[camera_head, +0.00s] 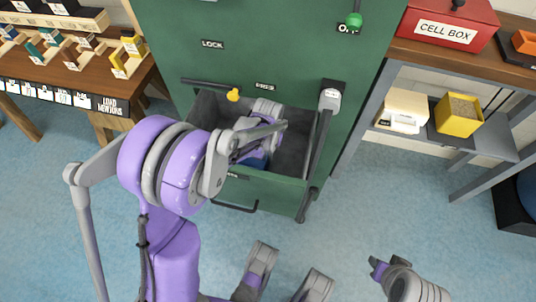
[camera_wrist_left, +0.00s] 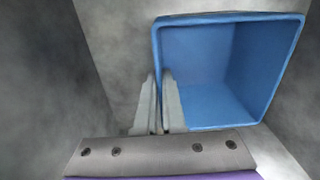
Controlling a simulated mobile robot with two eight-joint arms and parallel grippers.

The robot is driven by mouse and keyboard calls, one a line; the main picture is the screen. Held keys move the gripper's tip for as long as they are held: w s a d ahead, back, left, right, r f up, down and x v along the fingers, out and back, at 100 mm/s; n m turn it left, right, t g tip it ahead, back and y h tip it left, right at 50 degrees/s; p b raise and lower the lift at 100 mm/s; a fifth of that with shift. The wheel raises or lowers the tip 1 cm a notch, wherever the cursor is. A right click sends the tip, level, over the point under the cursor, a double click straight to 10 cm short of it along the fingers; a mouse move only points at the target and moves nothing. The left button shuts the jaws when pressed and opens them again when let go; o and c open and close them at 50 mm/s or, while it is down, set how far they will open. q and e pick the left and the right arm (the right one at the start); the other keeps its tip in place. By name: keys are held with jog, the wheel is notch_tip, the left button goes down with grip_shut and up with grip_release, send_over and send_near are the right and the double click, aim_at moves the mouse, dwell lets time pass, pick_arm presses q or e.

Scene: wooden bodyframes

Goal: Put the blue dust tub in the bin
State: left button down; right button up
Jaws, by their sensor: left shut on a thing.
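The blue dust tub (camera_wrist_left: 214,72) is an open square tub inside the open grey-lined drawer (camera_head: 293,153) of the green cabinet. Only a blue sliver of it (camera_head: 254,162) shows in the head view, below my left wrist. My left gripper (camera_wrist_left: 160,85) is shut on the tub's near left wall, one finger on each side of it. In the head view my left arm reaches down into the drawer and hides the fingertips. A dark bin (camera_head: 510,215) with something blue in it is cut off at the right edge.
The green cabinet (camera_head: 270,60) stands at centre, with handles and drawer walls close around my left wrist. A wooden bench (camera_head: 75,75) is at left. A shelf (camera_head: 490,145) at right bears a yellow box (camera_head: 458,115). Blue floor (camera_head: 370,215) is clear at right of the drawer.

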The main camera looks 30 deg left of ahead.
pick_arm(q)
jog(key=shift+f, duration=0.2)
jog(key=c, duration=1)
grip_release()
jog(key=shift+r, duration=0.15)
jog(key=shift+r, duration=0.35)
notch_tip(320, 180, up, 12)
jog(key=p, duration=0.3)
jog(key=shift+f, duration=0.25)
